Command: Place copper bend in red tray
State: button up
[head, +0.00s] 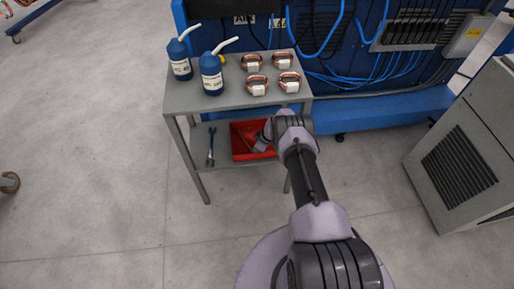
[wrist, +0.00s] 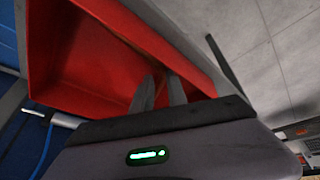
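The red tray (head: 239,146) sits on the lower shelf of the grey table, partly covered by my arm in the head view. In the wrist view the red tray (wrist: 78,62) fills the upper left, and its visible inside looks bare. My gripper (wrist: 160,88) is at the tray's wall, with its two grey fingers slightly apart and no copper seen between them. In the head view my gripper is mostly hidden behind my arm. Several copper pieces with white labels, one of them a copper coil (head: 256,79), lie on the tabletop. I cannot make out a separate copper bend.
Two blue bottles (head: 211,75) with white spouts stand on the left of the grey tabletop (head: 190,106). A blue wrench (head: 211,146) lies left of the tray on the shelf. A blue rack with cables stands behind. A grey cabinet (head: 460,150) is at right.

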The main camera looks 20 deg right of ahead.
jog(key=shift+r+p, duration=0.2)
jog(key=shift+p, duration=0.15)
jog(key=p+v, duration=0.6)
jog(key=v, duration=0.1)
jog(key=s+d+f+p, duration=0.1)
jog(key=s+d+p, duration=0.4)
jog(key=s, duration=0.5)
jog(key=shift+p, duration=0.45)
jog(key=shift+d+f, duration=0.1)
